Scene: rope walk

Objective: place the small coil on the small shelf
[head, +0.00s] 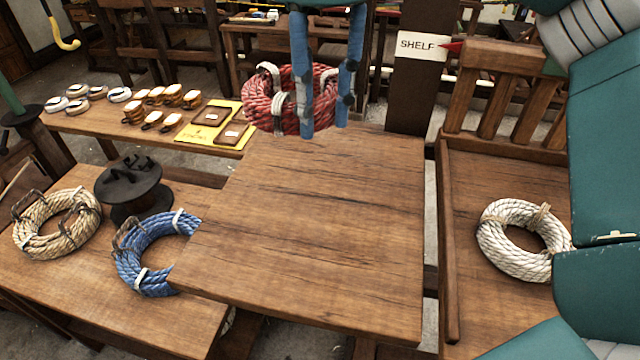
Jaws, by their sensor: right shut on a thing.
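My right gripper (325,118) comes down from the top centre, its blue fingers shut on a red rope coil (262,104) with white ties. The coil hangs in front of or above the far edge of a bare wooden board (310,230); I cannot tell the exact gap. A white sign reading SHELF (420,45), with a red pointer, is on a dark post behind the board. I cannot tell for certain which surface it names. My left gripper is not in view.
A tan coil (30,225), a blue coil (135,262) and a dark spool (130,190) are on the lower left bench. A white coil (500,255) lies on the slatted-back surface at right. Small blocks and a yellow mat (190,133) are farther back. The central board is clear.

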